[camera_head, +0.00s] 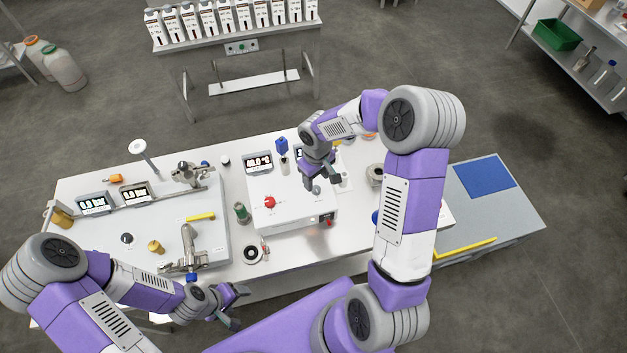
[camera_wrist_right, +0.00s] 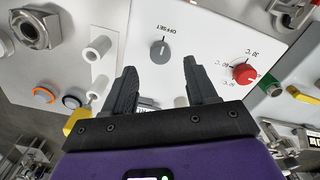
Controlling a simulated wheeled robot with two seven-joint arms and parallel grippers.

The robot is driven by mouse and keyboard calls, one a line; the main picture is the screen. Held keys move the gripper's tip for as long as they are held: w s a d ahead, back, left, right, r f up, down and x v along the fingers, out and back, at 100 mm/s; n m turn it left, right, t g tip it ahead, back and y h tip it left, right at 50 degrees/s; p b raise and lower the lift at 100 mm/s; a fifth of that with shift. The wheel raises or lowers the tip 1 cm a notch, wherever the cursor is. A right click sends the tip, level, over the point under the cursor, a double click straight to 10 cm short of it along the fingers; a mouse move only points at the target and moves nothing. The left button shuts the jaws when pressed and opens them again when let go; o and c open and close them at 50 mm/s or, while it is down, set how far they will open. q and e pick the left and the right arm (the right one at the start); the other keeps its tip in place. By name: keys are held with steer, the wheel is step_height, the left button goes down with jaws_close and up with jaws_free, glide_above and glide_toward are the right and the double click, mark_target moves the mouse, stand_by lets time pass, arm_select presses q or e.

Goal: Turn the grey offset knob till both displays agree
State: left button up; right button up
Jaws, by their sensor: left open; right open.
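The grey offset knob (camera_wrist_right: 160,47) sits on the white panel below the printed word OFFSET in the right wrist view. It also shows on the white box (camera_head: 289,218) in the head view (camera_head: 316,189). My right gripper (camera_head: 322,182) is open above the box. In the wrist view its fingertips (camera_wrist_right: 159,65) are spread to either side of the knob's line, with nothing between them. One display (camera_head: 259,161) behind the box seems to read 40.0 °C. A second display (camera_head: 299,153) is mostly hidden by my right gripper. My left gripper (camera_head: 238,306) is open and empty at the table's front edge.
A red knob (camera_head: 270,202) with a printed scale sits on the same box, left of the grey one. A blue-topped probe (camera_head: 282,147) stands between the displays. A green-topped item (camera_head: 242,212) stands left of the box.

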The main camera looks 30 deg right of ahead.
mark_target(316, 188)
steer(key=shift+f, duration=2.4)
steer(key=shift+c, duration=0.2)
steer(key=shift+w, duration=0.1)
steer(key=c, duration=1)
